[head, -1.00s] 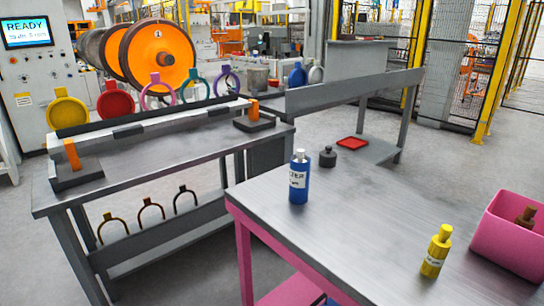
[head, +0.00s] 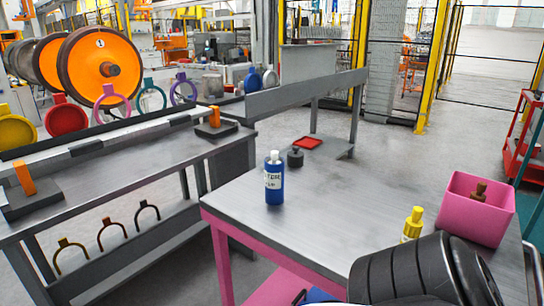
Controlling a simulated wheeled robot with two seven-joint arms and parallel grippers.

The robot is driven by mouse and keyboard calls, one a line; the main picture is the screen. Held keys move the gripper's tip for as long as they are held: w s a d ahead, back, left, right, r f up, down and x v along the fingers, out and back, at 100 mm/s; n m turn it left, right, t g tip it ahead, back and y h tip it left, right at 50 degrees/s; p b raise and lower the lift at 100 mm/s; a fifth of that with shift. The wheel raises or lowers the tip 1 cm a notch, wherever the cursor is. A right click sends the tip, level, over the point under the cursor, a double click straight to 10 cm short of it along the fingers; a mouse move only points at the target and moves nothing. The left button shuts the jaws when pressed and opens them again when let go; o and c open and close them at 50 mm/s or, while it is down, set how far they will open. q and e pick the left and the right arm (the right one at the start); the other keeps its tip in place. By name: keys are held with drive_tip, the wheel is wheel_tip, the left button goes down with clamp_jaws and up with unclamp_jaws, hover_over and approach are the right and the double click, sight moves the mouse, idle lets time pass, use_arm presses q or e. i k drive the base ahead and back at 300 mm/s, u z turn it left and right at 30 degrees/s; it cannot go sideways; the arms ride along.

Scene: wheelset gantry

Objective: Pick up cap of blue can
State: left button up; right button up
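The blue can (head: 274,184) stands upright near the far left edge of the pink-framed table (head: 330,225). It has a white label, and its light grey cap (head: 274,157) sits on top. A dark arm link of mine covers the lower right of the head view. Neither gripper's fingers are in view.
A yellow bottle (head: 413,222) stands on the table, partly hidden behind my arm. A pink bin (head: 478,208) with a brown item (head: 479,191) stands at the right. A small dark grey object (head: 295,157) and a red tray (head: 308,143) lie beyond the can. The table's middle is clear.

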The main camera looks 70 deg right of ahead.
sight(295, 158)
drive_tip(key=i, duration=1.55)
drive_tip(key=z, duration=1.9)
